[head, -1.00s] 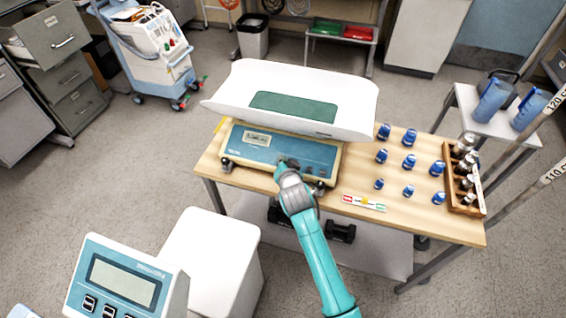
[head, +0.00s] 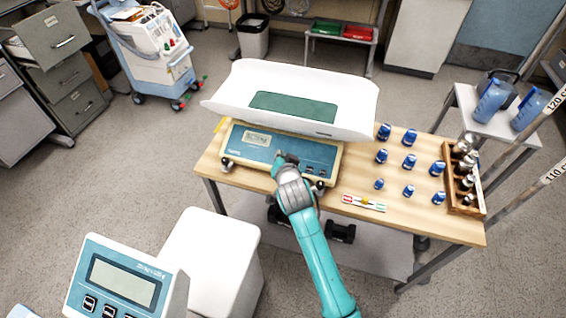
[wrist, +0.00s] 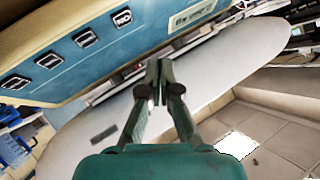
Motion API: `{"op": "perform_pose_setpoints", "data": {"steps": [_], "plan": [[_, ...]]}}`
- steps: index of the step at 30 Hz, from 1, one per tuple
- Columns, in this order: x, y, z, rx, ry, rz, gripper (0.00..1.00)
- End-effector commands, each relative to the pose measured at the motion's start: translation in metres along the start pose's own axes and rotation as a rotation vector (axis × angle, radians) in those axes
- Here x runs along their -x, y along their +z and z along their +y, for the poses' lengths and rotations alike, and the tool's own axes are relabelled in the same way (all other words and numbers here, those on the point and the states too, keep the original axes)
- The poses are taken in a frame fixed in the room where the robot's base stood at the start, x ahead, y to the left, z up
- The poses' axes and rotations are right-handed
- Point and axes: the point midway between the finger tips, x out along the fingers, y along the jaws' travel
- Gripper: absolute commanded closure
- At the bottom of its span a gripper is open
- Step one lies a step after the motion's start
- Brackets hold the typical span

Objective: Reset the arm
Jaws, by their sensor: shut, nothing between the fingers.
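My teal arm reaches up to the front of a baby scale on the wooden table. In the head view my gripper (head: 284,160) is in front of the scale's blue panel (head: 262,143). In the wrist view my gripper (wrist: 158,72) is shut, its fingertips together with nothing between them. The scale's panel, with a row of buttons and a display, shows at the upper left of the wrist view (wrist: 85,38). The white weighing tray (head: 225,92) with a green mat lies above the scale body. I cannot tell whether the fingertips touch the panel.
Several blue-and-white weights (head: 409,161) stand on the table (head: 430,215) to the right, beside a wooden rack (head: 452,185) of metal weights. A small coloured strip (head: 363,203) lies at the front edge. A white box (head: 212,255) and a display unit (head: 122,282) stand at front left.

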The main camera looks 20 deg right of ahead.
Motion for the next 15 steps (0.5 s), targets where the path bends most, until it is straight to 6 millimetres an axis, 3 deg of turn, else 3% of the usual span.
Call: {"op": "perform_pose_setpoints", "data": {"steps": [15], "plan": [[0.0106,-0.0075,-0.0072,0.0,0.001,-0.001,1.0]]}}
